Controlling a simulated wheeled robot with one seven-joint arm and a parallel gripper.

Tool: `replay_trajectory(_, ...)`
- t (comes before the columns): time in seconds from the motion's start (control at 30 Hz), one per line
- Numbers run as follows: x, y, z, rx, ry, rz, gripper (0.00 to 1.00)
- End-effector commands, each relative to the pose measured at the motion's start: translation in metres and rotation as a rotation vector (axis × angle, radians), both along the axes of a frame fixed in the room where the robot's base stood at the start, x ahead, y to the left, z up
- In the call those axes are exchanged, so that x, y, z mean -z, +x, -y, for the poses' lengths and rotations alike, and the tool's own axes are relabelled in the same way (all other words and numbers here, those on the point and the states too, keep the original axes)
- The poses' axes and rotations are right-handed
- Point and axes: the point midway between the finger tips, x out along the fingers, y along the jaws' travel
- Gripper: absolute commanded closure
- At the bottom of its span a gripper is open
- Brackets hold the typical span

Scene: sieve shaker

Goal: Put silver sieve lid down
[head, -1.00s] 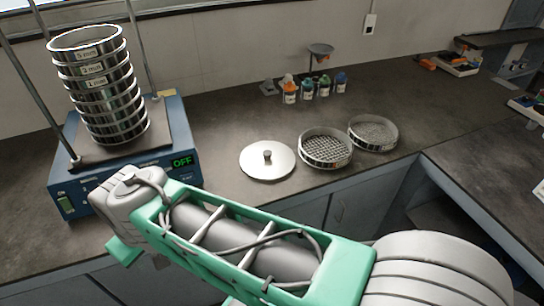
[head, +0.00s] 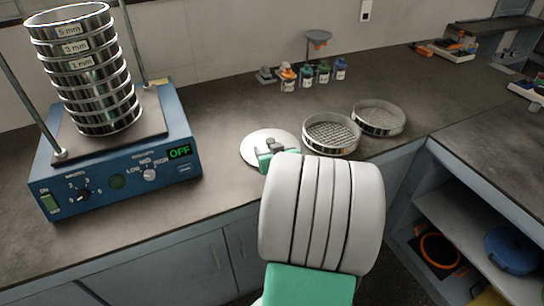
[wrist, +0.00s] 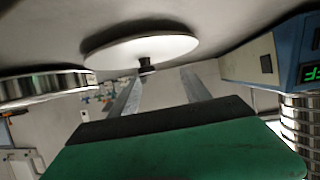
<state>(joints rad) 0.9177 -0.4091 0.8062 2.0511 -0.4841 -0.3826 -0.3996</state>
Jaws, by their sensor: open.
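The silver sieve lid (head: 256,146) lies flat on the dark counter, left of two loose sieves, in the head view. My gripper (head: 275,149) is at the lid's near right side, and my arm hides part of it. In the wrist view, which is upside down, the lid (wrist: 140,47) shows its underside-facing picture edge with a dark knob (wrist: 147,66). My gripper's two fingers (wrist: 158,82) are apart and point toward the knob, with nothing held between them. Whether the fingertips flank the knob is hard to tell.
The blue shaker (head: 118,170) with a sieve stack (head: 95,90) stands left, its display reading OFF. Two loose sieves (head: 331,135) (head: 378,118) sit right of the lid. Small bottles (head: 306,77) stand behind. Counter between shaker and lid is clear.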

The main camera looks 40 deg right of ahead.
Motion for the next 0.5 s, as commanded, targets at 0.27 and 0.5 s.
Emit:
replay_trajectory(0.27,0.011,0.014,0.034,0.051,-0.023,0.049,0.44)
replay_trajectory(0.5,0.026,0.048,0.051,0.052,-0.024,0.048,0.44)
